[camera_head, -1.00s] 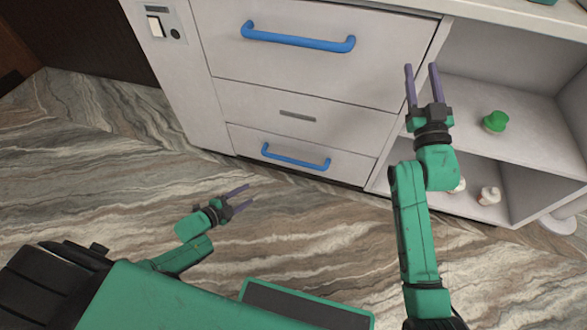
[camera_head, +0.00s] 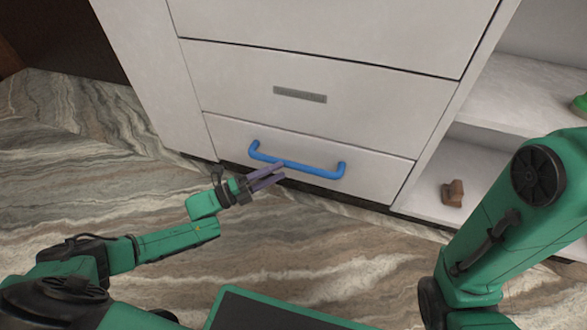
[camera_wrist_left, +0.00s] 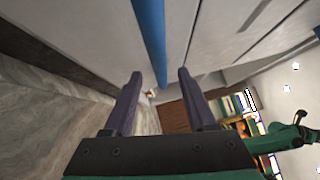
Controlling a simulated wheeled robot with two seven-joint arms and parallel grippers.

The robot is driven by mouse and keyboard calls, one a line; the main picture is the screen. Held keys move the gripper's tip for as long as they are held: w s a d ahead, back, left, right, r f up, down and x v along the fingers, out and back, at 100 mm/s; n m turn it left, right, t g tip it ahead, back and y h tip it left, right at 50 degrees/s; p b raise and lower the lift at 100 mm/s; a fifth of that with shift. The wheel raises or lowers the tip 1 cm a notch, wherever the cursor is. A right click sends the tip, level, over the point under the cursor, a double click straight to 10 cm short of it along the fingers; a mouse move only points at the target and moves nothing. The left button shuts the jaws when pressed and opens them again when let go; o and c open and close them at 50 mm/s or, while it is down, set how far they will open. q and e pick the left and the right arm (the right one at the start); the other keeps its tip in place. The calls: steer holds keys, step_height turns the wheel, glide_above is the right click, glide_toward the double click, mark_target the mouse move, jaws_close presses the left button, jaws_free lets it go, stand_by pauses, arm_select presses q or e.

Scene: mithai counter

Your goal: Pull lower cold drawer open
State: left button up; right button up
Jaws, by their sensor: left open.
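The lower cold drawer (camera_head: 370,172) is closed, flush with the white cabinet front. Its blue bar handle (camera_head: 318,170) runs across the drawer face and also shows in the left wrist view (camera_wrist_left: 151,40). My left gripper (camera_head: 282,174) is open, its purple fingers reaching to the handle in the head view. In the left wrist view the handle lies ahead, between the lines of the two fingers (camera_wrist_left: 155,95); I cannot tell whether they touch it. My right arm is at the right of the head view, its gripper out of the picture.
Above the drawer is a panel with a grey slot (camera_head: 300,94). To the right is an open shelf (camera_head: 428,202) with a small brown object (camera_head: 453,193) and part of a green one (camera_head: 580,104). The marble-patterned floor (camera_head: 100,190) in front is clear.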

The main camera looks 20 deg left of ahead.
mark_target(293, 165)
arm_select(q)
steer(key=b+x, duration=0.1)
steer(key=x, duration=0.4)
steer(key=shift+w+d+f+b, duration=0.1)
steer(key=shift+d+b, duration=0.05)
steer(key=shift+b, duration=0.2)
steer(key=shift+w+d, duration=0.2)
jaws_close()
stand_by(0.8)
